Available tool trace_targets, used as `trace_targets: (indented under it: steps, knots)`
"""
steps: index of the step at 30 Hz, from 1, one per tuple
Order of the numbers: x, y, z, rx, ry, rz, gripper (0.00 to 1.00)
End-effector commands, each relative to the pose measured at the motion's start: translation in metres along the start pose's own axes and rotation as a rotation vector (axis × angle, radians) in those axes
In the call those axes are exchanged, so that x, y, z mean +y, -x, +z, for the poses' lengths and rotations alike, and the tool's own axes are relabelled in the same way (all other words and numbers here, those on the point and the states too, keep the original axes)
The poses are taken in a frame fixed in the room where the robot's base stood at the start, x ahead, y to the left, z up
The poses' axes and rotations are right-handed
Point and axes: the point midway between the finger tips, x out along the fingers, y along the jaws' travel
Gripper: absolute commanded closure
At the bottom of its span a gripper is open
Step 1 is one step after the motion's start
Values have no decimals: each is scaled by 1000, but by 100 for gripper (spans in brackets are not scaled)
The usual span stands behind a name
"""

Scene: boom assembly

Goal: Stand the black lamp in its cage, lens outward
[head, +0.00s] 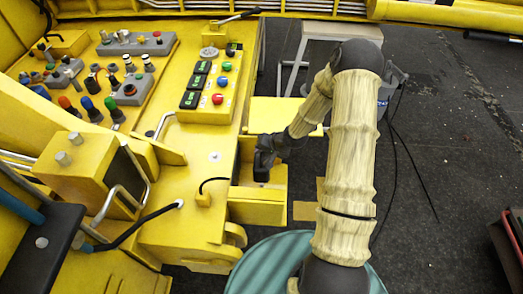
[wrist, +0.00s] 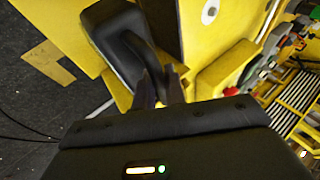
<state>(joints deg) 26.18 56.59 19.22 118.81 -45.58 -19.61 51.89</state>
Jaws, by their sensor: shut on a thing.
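The black lamp (wrist: 112,42) is a dark block with rounded edges and a black handle-like bar, at the top left of the wrist view. My gripper (wrist: 160,88) is shut on that bar, its fingers close together. In the head view the lamp (head: 262,172) is a small dark shape under my gripper (head: 267,150), at the open yellow box-like frame (head: 258,193) that looks like the cage. Yellow panels stand close beside the lamp. I cannot tell whether it rests on the frame's floor. Its lens is not clearly visible.
A yellow console with a button box (head: 208,85) and several levers fills the left. A black cable (head: 214,180) curves beside the frame. A teal round drum (head: 270,265) stands below, and a white stand (head: 340,32) behind. Dark floor at right is mostly clear.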

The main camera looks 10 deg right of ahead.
Motion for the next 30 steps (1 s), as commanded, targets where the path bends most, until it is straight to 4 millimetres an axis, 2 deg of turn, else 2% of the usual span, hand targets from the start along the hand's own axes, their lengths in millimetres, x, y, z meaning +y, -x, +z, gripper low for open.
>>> trace_targets:
  steps: [8, 21, 30]
  knots:
    - [6, -11, 3, 3, 1, -3, 100]
    - [24, -41, 12, 2, 4, -3, 100]
    - [29, -49, 15, 2, 4, -4, 100]
